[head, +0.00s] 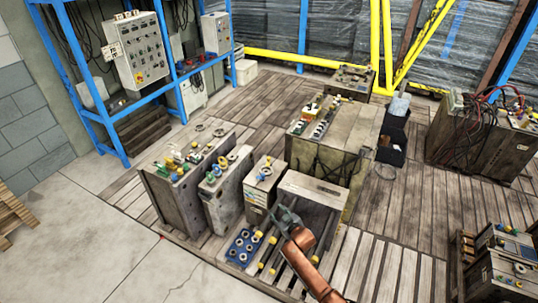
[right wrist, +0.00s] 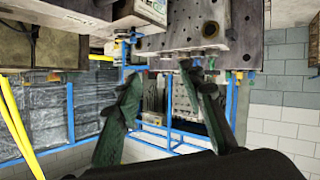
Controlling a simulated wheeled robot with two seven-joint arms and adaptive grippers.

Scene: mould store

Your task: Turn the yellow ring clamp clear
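I cannot tell for sure which thing is the yellow ring clamp. Small yellow fittings (head: 222,161) show on top of the second mould block (head: 225,200), and more sit among green and red parts on the leftmost block (head: 178,208). My right gripper (head: 283,212) is in front of the grey block (head: 312,190), right of the small block (head: 258,195) with blue and yellow fittings. In the right wrist view its two dark green fingers (right wrist: 161,76) are spread apart, with nothing seen between them. My left gripper is out of view.
A blue tray with round holes (head: 243,247) and several yellow-ended rods (head: 268,250) lie low beside my right gripper. A large block (head: 335,150) stands behind, and a black bin (head: 393,140) to its right. Bare concrete floor (head: 90,250) is at the left.

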